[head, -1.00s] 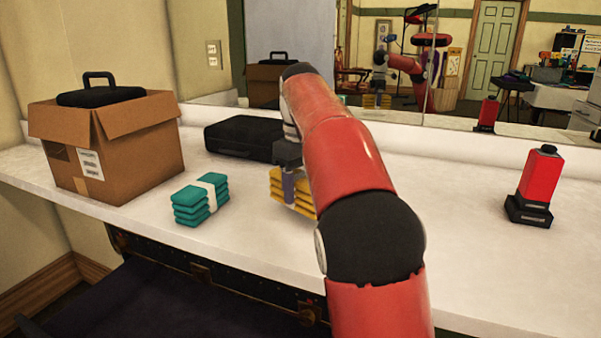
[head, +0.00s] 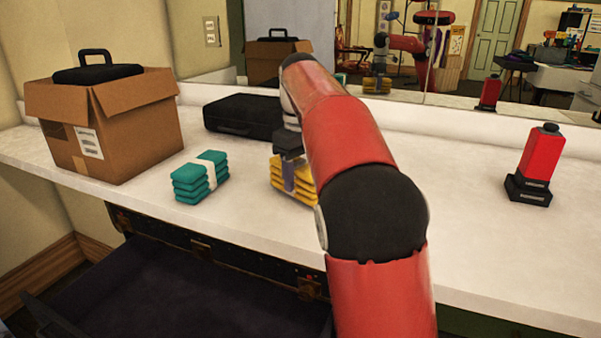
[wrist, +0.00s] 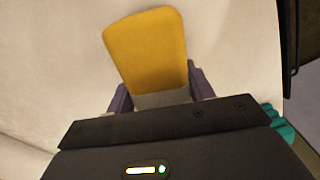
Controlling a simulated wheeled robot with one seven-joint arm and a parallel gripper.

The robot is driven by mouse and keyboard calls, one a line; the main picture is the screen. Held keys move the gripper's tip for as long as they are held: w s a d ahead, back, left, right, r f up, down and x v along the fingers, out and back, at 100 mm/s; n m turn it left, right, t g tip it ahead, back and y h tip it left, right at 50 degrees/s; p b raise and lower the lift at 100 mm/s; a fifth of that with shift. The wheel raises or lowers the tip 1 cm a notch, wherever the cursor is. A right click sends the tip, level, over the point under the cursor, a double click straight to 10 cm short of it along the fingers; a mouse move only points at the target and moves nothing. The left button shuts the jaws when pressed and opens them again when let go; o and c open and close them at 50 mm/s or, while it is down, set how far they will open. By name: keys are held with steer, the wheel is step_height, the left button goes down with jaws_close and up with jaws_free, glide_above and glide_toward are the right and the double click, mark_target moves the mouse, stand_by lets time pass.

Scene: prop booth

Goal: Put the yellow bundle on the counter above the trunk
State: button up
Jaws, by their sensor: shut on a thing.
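My gripper (head: 289,178) is shut on the yellow bundle (head: 278,172), a stack with a pale band, over the white counter (head: 420,185). My arm hides its right part. In the wrist view the yellow bundle (wrist: 147,50) lies between the dark fingers (wrist: 158,95), with pale counter around it. I cannot tell whether its underside touches the counter. The dark trunk (head: 200,248) with metal fittings stands open below the counter's front edge, partly hidden by my arm.
A teal bundle (head: 188,183) lies left of my gripper. A cardboard box (head: 135,135) holding a black case is at the left. Another black case (head: 245,115) lies flat behind. A red and black object (head: 537,160) stands at the right. A mirror (head: 470,70) backs the counter.

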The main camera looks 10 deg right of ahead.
steer(key=shift+f, duration=0.4)
steer(key=o, duration=1.2)
